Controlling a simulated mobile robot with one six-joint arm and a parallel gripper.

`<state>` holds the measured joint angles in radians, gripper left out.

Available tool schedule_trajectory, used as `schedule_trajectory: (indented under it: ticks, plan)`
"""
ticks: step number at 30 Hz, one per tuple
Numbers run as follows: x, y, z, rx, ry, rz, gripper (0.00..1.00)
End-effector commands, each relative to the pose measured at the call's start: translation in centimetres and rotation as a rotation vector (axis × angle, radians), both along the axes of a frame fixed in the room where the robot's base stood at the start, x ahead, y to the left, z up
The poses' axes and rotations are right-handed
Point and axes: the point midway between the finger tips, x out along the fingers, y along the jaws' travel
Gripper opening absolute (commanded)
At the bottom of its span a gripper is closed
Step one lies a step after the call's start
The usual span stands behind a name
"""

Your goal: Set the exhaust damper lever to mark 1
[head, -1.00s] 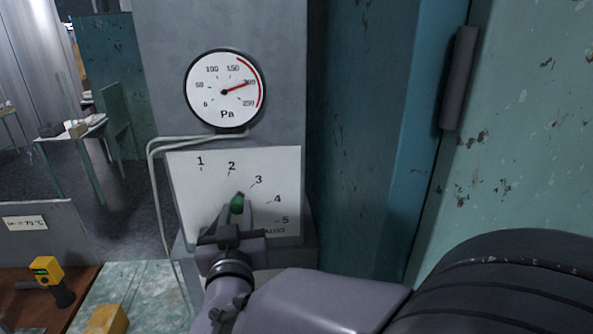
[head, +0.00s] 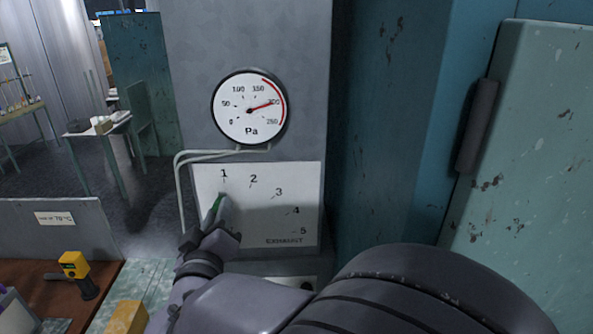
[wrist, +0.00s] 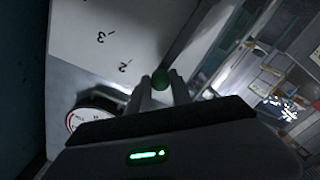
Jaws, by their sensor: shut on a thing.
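The exhaust damper plate (head: 265,215) is white, with marks 1 to 5 in an arc and the word EXHAUST at its lower right. The green lever knob (head: 216,203) is just below and slightly left of mark 1. My gripper (head: 219,212) is at the knob, its fingers on either side of it. In the wrist view the green knob (wrist: 160,79) sits between the two fingertips (wrist: 161,90), with marks 2 and 3 upside down beyond. Most of the lever arm is hidden by my gripper in the head view.
A Pa gauge (head: 249,106) above the plate reads about 200. A grey pipe (head: 181,185) runs down the plate's left side. A yellow handheld device (head: 75,265) and a yellow block (head: 126,317) lie at lower left. A pale green door (head: 530,170) stands at right.

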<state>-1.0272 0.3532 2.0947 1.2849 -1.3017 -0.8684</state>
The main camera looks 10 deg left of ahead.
Motion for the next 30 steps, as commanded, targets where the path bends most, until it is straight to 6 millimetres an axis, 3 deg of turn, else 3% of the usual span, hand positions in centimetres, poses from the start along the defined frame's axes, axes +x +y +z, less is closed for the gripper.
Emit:
schedule_trajectory:
  ticks: [14, 15, 18, 30]
  plan:
    - [-0.08, 0.28, 0.08, -0.016, -0.005, 0.001, 0.0]
    - [-0.08, 0.28, 0.08, -0.015, -0.006, 0.002, 0.28]
    - [-0.07, 0.27, 0.07, -0.015, -0.005, 0.001, 0.48]
    - [0.25, 0.08, 0.01, -0.014, -0.004, -0.001, 0.48]
